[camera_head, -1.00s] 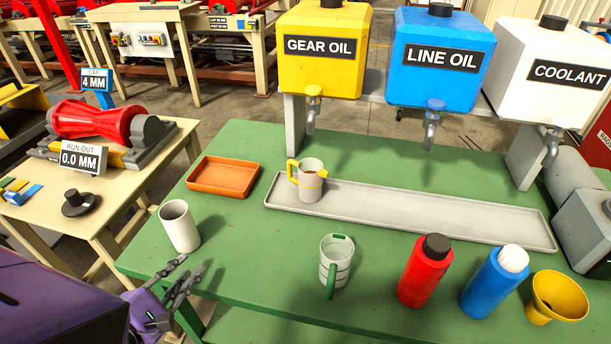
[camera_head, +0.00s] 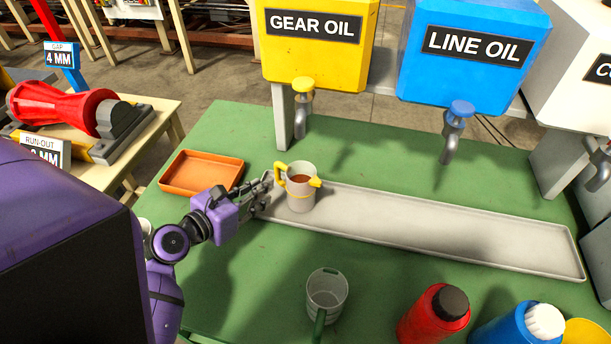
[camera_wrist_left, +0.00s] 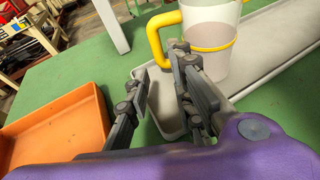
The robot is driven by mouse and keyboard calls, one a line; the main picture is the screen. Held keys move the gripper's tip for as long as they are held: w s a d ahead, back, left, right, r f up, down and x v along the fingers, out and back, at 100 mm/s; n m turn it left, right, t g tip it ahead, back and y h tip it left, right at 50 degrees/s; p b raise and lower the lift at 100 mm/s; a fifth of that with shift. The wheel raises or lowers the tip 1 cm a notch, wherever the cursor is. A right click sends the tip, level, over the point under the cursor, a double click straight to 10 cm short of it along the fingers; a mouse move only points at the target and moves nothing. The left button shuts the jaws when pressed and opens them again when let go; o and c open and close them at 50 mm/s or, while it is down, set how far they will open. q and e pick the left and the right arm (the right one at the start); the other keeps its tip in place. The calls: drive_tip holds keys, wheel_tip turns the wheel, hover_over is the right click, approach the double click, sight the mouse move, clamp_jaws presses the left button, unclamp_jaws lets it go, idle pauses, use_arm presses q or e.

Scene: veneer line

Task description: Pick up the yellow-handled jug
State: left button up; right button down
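The yellow-handled jug (camera_head: 301,194) stands upright at the left end of the long grey tray (camera_head: 430,224). It is pale grey, with a yellow spout and band and brown-red liquid inside. Its yellow handle faces left, towards my left gripper (camera_head: 263,190). In the left wrist view the jug (camera_wrist_left: 216,50) is at the top, and my left gripper (camera_wrist_left: 160,64) has its fingers apart, just short of the handle (camera_wrist_left: 156,42). Whether a fingertip touches the handle is hard to tell. My right gripper is not in view.
An orange tray (camera_head: 203,174) lies left of the gripper. A green-handled clear jug (camera_head: 326,292), a red bottle (camera_head: 432,318) and a blue bottle (camera_head: 510,325) stand at the front. The gear oil tap (camera_head: 303,100) hangs behind the jug. Green table between is clear.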

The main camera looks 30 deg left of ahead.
sight(276, 178)
use_arm(q)
drive_tip(key=x, duration=0.8)
drive_tip(key=shift+r, duration=0.15)
clamp_jaws()
